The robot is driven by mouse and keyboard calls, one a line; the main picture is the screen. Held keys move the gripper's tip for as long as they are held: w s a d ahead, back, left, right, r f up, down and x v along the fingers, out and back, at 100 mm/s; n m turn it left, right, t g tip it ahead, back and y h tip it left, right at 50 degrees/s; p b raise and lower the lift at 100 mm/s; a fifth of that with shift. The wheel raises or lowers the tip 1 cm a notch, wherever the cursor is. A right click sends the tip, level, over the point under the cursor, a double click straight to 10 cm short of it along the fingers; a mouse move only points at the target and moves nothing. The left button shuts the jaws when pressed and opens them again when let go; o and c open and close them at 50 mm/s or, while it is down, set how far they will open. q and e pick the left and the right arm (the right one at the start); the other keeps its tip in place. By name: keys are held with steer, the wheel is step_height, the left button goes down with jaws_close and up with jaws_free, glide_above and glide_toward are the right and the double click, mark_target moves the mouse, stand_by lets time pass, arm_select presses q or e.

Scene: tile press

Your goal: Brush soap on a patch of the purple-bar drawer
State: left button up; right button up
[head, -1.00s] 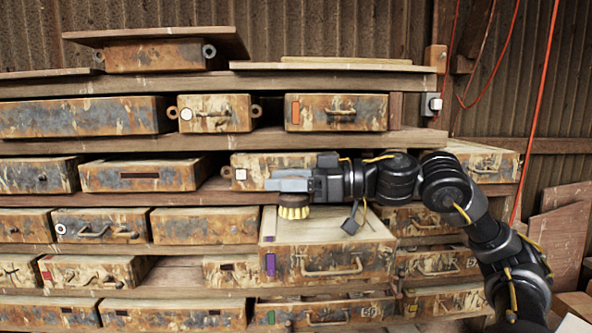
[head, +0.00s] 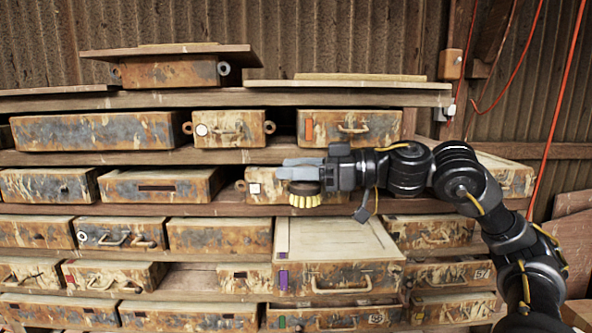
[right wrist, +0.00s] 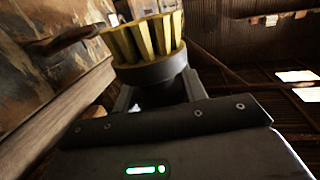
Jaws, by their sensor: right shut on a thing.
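The purple-bar drawer (head: 338,279) juts out of the shelving right of centre in the head view. Its purple bar (head: 283,280) is on the left of its front, beside a metal handle, and its pale top surface (head: 335,239) is exposed. My right gripper (head: 302,170) is shut on a round brush (head: 305,189) with yellow bristles and a dark body. The brush is above and behind the drawer's front, bristles pointing down, apart from the drawer. It also shows in the right wrist view (right wrist: 146,45). My left gripper is not in view.
Rusty drawers fill the shelves around. A board (head: 520,150) projects at the right. Red cables (head: 556,120) hang at the right.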

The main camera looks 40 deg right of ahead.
steer(key=shift+w, duration=0.2)
step_height(320, 180, up, 3)
steer(key=p, duration=0.3)
steer(key=shift+s+r, duration=0.1)
steer(key=shift+r, duration=0.05)
steer(key=shift+s+d+f, duration=0.1)
steer(key=shift+f, duration=0.1)
